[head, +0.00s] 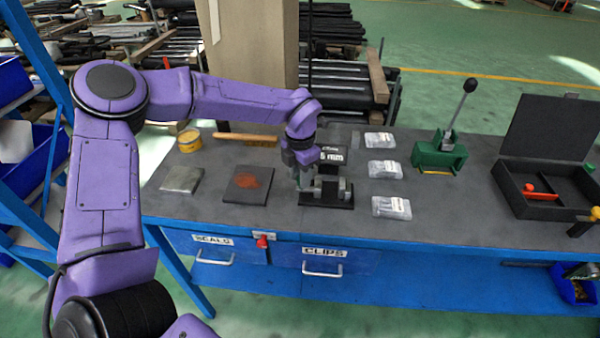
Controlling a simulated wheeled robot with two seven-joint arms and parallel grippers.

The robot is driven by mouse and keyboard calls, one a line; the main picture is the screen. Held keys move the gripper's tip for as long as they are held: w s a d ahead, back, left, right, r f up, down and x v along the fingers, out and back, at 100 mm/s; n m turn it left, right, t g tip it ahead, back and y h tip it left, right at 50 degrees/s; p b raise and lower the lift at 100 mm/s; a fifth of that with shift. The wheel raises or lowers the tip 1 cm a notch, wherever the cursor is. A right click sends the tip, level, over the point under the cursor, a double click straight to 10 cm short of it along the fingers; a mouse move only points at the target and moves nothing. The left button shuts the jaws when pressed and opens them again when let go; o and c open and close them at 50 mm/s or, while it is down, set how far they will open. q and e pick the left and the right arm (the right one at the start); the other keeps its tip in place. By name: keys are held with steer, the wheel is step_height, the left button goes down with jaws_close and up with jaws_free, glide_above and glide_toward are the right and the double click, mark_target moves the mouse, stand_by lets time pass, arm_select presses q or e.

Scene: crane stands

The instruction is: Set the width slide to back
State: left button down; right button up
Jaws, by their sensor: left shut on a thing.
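The width device (340,196) is a small dark fixture with grey metal blocks on a black base, near the middle of the bench's front part. A dark sign (333,157) ending in "mm" stands behind it; my gripper hides part of its text. My left gripper (304,182) reaches down at the left side of the device and is shut on a small part there, which I take as the width slide. The fingers cover most of that part, so its exact position is hard to tell. My right gripper is out of view.
On the bench (300,228) lie a dark plate with a red-brown patch (249,182), a grey plate (181,179), a yellow tin (189,140), a brush (245,137) and several clear packets (391,207). A green lever tool (440,155) and an open black case (543,208) stand right.

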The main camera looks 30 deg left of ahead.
arm_select(q)
steer(key=c, duration=1.1)
jaws_free()
steer(key=shift+a, duration=0.1)
steer(key=shift+o, duration=0.2)
steer(key=shift+a, duration=0.15)
steer(key=shift+w+d+r, duration=0.1)
steer(key=shift+d, duration=0.1)
step_height(320, 180, up, 10)
steer(key=b, duration=0.1)
steer(key=shift+r+b, duration=0.15)
steer(key=shift+b, duration=0.2)
